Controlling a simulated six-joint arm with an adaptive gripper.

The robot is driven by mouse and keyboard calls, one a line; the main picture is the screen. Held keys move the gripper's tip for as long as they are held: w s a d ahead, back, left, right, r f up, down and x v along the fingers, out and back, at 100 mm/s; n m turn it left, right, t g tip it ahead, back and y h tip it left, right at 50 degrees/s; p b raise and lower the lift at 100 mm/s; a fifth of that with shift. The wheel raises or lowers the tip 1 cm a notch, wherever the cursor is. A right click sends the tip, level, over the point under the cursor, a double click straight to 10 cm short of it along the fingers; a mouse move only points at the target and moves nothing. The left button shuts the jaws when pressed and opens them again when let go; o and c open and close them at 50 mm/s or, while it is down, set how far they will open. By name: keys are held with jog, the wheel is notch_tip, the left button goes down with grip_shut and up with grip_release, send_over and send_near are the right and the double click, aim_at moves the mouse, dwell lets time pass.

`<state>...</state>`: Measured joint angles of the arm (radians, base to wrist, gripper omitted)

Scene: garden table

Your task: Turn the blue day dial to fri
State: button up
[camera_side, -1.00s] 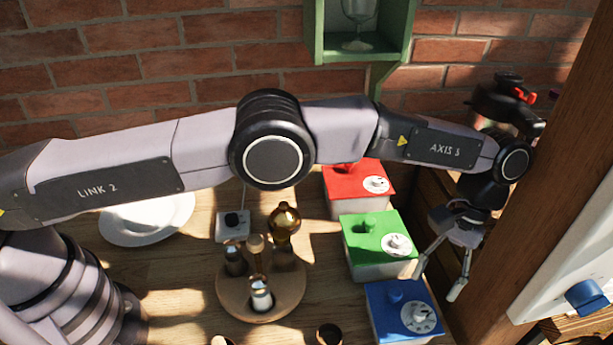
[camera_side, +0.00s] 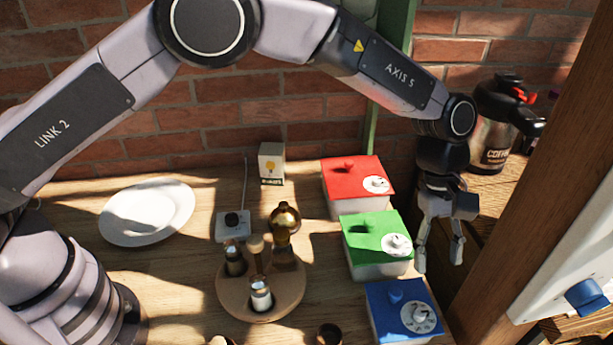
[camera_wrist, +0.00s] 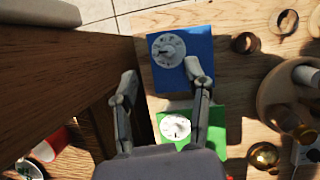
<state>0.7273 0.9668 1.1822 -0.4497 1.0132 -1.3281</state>
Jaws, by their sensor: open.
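The blue box (camera_side: 385,295) stands at the front right of the table, with a blue knob and a white round day dial (camera_side: 418,317) on its lid. In the wrist view the dial (camera_wrist: 168,50) shows a dark pointer toward its left side; its lettering is too small to read. My gripper (camera_side: 438,268) is open and empty, pointing down, right of the green box and behind the blue box. In the wrist view my gripper's fingertips (camera_wrist: 161,72) are spread apart, with the dial ahead of them and not touched.
A green box (camera_side: 372,235) and a red box (camera_side: 350,185), each with a white dial, stand behind the blue one. A wooden post (camera_side: 540,170) rises at the right. A round wooden tray (camera_side: 228,293) with shakers stands left.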

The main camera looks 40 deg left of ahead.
aim_at(420, 312)
jog(key=a+n+t+h, duration=0.1)
jog(key=a+n+t, duration=0.1)
jog(key=a+n, duration=0.45)
jog(key=shift+n, duration=0.55)
jog(key=x, duration=0.4)
jog(key=d+x, duration=0.1)
jog(key=x, duration=0.4)
jog(key=d+x, duration=0.1)
jog(key=x, duration=0.3)
jog(key=shift+s, duration=0.15)
jog(key=shift+r, duration=0.1)
grip_shut()
